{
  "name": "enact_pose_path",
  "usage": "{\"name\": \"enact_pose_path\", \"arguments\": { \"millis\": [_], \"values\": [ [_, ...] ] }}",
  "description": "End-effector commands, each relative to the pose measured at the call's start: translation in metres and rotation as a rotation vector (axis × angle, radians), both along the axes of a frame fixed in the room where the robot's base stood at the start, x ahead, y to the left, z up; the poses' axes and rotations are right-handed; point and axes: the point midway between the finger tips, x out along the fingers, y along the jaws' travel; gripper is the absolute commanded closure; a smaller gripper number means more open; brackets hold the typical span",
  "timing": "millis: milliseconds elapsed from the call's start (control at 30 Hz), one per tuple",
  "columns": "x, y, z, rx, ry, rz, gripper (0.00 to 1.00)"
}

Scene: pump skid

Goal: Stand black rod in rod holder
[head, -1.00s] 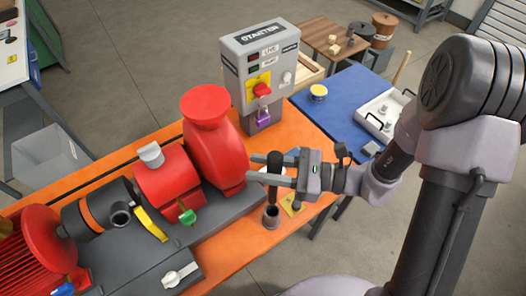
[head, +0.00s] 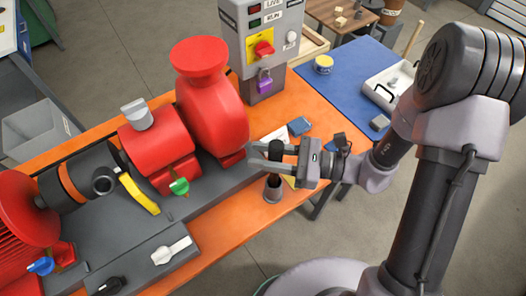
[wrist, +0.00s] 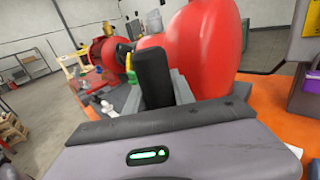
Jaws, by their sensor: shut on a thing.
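The black rod (head: 275,150) stands upright between the fingers of my gripper (head: 255,158). My gripper is shut on it, with its top sticking up above the fingers. The rod holder (head: 272,194), a small dark grey cup, stands on the orange bench directly below. The rod's lower end is at the holder's mouth; I cannot tell how deep it sits. In the wrist view the rod (wrist: 153,76) rises between the grey fingers (wrist: 178,88), and the holder is hidden.
The red pump (head: 210,100) on its grey base stands just left of the fingertips. The grey starter box (head: 262,45) with a purple padlock is behind. A small blue block (head: 299,126) lies on the bench. A blue mat (head: 345,95) with a white tray (head: 385,85) lies at the back right.

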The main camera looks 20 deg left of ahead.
Motion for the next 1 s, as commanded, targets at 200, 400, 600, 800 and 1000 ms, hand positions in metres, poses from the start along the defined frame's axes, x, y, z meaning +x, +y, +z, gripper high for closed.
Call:
{"name": "enact_pose_path", "arguments": {
  "millis": [200,400,600,800,1000],
  "values": [
    [0.0002,0.0000,-0.0125,0.000,0.000,0.000,1.00],
    [0.0001,0.0000,-0.0114,0.000,0.000,0.000,0.68],
    [0.0001,0.0000,-0.0115,0.000,0.001,0.000,0.44],
    [-0.0001,0.0000,-0.0118,0.000,0.001,0.000,0.44],
    [0.0006,-0.0025,-0.0115,0.000,0.001,-0.001,0.44]
  ]
}}
